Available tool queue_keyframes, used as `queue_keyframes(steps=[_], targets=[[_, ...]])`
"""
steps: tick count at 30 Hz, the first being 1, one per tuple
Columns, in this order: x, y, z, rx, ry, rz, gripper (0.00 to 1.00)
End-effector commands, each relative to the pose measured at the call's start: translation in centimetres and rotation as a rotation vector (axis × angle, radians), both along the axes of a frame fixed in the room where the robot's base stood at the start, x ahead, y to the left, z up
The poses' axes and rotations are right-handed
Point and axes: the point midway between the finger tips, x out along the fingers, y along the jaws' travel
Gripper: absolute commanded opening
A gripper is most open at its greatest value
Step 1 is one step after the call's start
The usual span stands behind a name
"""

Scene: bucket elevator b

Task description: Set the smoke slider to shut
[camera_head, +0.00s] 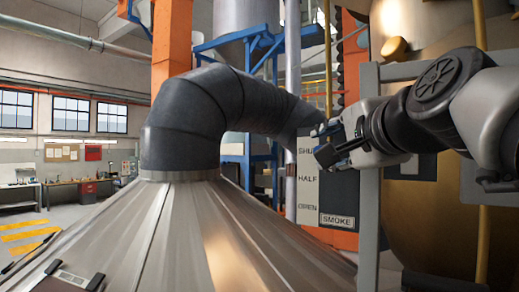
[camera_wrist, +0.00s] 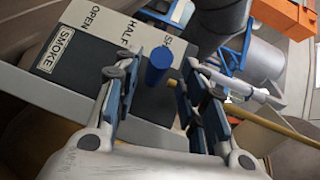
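The smoke slider panel (camera_head: 308,200) stands upright right of centre in the head view, with SHUT, HALF and OPEN labels from top to bottom and a SMOKE label low on its right. In the wrist view the panel (camera_wrist: 95,62) appears turned, with a dark face. A blue slider knob (camera_wrist: 158,66) sticks out of it near the HALF and SHUT labels; its exact setting is hard to tell. My gripper (camera_wrist: 160,88) is open, with a finger on each side of the knob and small gaps showing. In the head view my gripper (camera_head: 323,142) is beside the SHUT label and hides the knob.
A grey upright frame post (camera_head: 369,180) stands just right of the panel, close to my arm. A large dark bent duct (camera_head: 190,115) and a ribbed metal hood (camera_head: 190,235) fill the left and front. A yellow rod (camera_wrist: 250,118) passes near the right finger in the wrist view.

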Motion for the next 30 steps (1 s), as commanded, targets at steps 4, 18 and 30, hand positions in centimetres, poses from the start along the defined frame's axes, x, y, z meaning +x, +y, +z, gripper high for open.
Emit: queue_keyframes(steps=[4,18,30], targets=[[-2.7,-0.4,0.5,-0.001,-0.004,-0.002,0.38],[-4.8,-0.7,0.7,0.0,-0.002,0.0,0.38],[-5.0,-0.3,-3.8,-0.058,0.044,0.014,0.38]])
